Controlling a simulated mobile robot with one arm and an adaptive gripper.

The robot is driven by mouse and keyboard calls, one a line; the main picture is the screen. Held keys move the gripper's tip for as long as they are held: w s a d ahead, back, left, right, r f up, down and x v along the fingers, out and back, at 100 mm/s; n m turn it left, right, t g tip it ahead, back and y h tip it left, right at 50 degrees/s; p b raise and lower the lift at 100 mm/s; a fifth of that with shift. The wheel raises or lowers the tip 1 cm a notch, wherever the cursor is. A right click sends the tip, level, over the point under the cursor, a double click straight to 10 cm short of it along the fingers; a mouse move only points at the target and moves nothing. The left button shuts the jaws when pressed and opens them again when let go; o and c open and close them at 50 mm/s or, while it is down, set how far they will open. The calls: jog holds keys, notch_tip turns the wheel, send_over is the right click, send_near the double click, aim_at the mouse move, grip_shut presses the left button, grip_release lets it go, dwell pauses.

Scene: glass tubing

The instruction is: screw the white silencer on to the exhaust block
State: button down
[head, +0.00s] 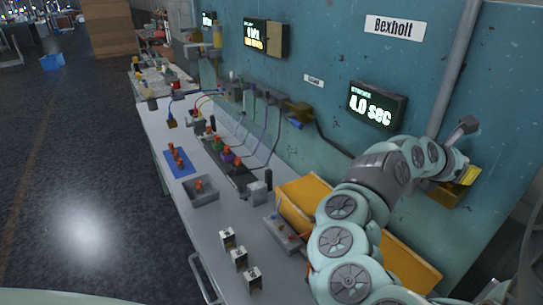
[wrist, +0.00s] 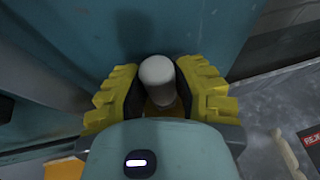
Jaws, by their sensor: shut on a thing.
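The white silencer (wrist: 157,73) stands between the yellow pads of my gripper (wrist: 160,90) in the wrist view, and both fingers press on its sides. A brass-coloured block (head: 446,197), which looks like the exhaust block, is fixed to the teal wall at the right of the head view. My gripper (head: 468,174) is right at this block there. A bit of brass also shows below the silencer in the wrist view. Whether the silencer's thread sits in the block cannot be told. The silencer is hidden in the head view.
An orange-yellow bin (head: 300,196) stands on the bench below my arm. A grey tray (head: 201,193), a blue mat (head: 180,163) and several small white-topped blocks are on the bench. A grey pipe (head: 455,70) runs down the wall beside my wrist. A wall display (head: 377,108) reads 4.0 sec.

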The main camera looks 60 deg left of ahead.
jog(key=shift+f+m+g+h+b, duration=0.1)
jog(key=shift+m+g+h+b, duration=0.5)
jog(key=shift+b, duration=1.9)
jog(key=shift+m+h+b, duration=1)
jog(key=shift+h+b, duration=0.1)
jog(key=shift+b, duration=1.35)
jog(key=shift+m+g+h+b, duration=0.5)
jog(key=shift+m+h+b, duration=0.15)
jog(key=shift+b, duration=0.75)
jog(key=c, duration=0.8)
grip_release()
jog(key=shift+s+n+t+y+p, duration=0.1)
jog(key=shift+n+t+y+p, duration=0.25)
jog(key=shift+n+y, duration=0.3)
jog(key=shift+a+r+n+y+p, duration=0.2)
jog(key=shift+n+y+p, duration=0.2)
jog(key=shift+p, duration=0.25)
jog(key=shift+t+p, duration=0.25)
jog(key=shift+p, duration=0.1)
